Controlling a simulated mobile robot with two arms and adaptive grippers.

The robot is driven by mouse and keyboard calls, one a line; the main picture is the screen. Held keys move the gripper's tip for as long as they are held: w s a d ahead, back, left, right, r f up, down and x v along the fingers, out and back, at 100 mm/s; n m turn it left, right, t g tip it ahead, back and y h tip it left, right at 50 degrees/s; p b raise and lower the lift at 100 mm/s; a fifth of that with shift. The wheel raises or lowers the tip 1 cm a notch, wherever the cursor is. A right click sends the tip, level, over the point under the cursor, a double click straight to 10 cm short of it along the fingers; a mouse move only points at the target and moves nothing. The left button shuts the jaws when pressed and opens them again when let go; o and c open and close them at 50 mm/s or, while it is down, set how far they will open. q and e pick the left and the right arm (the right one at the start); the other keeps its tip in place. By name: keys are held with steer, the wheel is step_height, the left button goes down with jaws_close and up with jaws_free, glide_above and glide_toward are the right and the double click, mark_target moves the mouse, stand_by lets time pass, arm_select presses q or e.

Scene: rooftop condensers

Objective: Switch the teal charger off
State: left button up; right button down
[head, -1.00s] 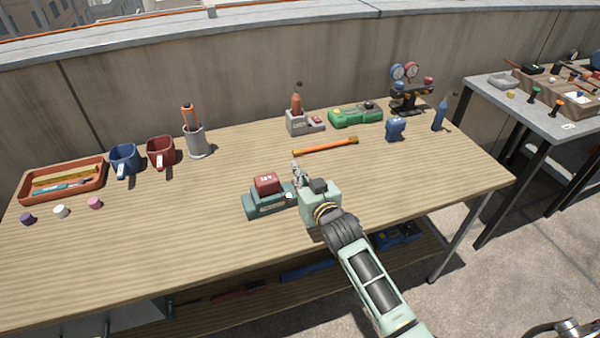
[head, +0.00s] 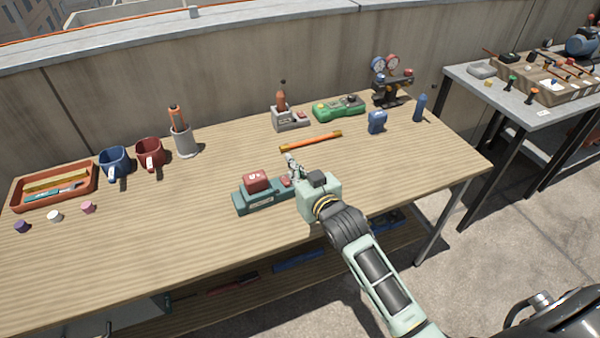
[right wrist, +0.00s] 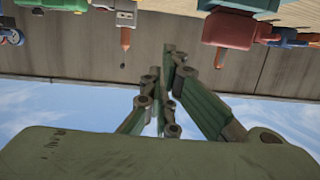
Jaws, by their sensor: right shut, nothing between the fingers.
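The teal charger (head: 262,204) sits on the wooden workbench, with a dark red battery block (head: 257,180) standing in it. A small red part (head: 286,182), apparently its switch, shows at its right end. My right gripper (head: 291,160) is shut and empty, just right of the charger at that end, fingers pointing away from me. I cannot tell whether it touches the charger. In the right wrist view the shut fingers (right wrist: 174,55) show against wall and sky, and the red block (right wrist: 229,32) appears upside down at upper right. My left gripper is out of view.
Mugs, a pen cup and an orange tray (head: 15,201) are at left. The bench's front middle is clear.

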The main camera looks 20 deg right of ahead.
steer(key=shift+r+v, duration=0.15)
steer(key=shift+v, duration=0.65)
steer(key=shift+r+v, duration=0.15)
steer(key=shift+v, duration=0.7)
